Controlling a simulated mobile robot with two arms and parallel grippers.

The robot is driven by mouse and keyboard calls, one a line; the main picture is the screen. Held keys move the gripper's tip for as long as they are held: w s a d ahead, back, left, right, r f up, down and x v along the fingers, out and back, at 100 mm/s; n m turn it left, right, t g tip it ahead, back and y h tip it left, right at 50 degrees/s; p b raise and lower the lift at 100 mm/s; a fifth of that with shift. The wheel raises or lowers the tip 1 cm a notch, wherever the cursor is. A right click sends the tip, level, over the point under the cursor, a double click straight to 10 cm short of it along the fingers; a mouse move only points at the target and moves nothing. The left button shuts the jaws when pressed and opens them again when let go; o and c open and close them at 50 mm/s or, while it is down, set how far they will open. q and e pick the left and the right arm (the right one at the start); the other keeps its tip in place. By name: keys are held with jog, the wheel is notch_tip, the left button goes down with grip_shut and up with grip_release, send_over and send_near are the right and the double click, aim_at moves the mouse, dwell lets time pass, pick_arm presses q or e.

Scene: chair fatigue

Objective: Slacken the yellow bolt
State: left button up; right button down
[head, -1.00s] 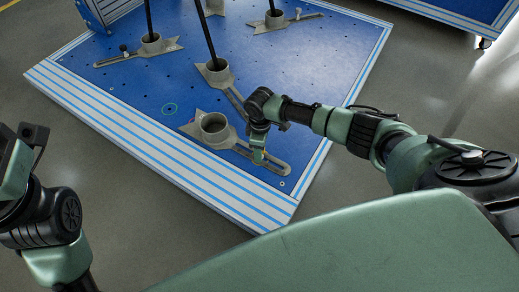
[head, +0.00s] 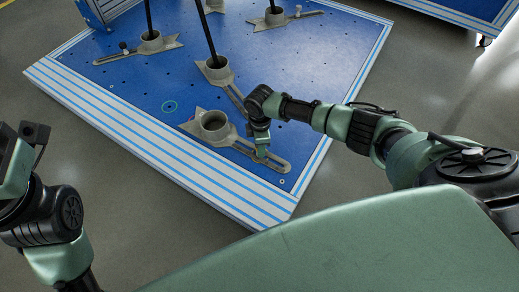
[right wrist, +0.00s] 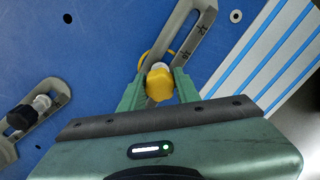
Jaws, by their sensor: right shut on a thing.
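The yellow bolt (right wrist: 159,84) has a rounded yellow head. In the right wrist view it sits over the slot of a grey slotted bracket (right wrist: 203,32), with a yellow ring visible just behind it. My right gripper (right wrist: 158,90) has its green fingers on both sides of the bolt head and is shut on it. In the head view my right gripper (head: 262,152) is low over the slotted arm of the front grey bracket (head: 213,122), hiding most of the bolt. My left arm's end (head: 18,165) is at the left edge; its fingertips cannot be made out.
The bracket stands on a blue plate (head: 140,90) with holes and a striped aluminium edge. More grey cup brackets (head: 150,42) with black rods stand behind. In the wrist view a black knob (right wrist: 22,116) is on another bracket at left. The plate's front left is clear.

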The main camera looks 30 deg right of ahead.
jog(key=n, duration=0.4)
dwell(0.3)
jog(key=n, duration=0.3)
jog(key=shift+n, duration=0.5)
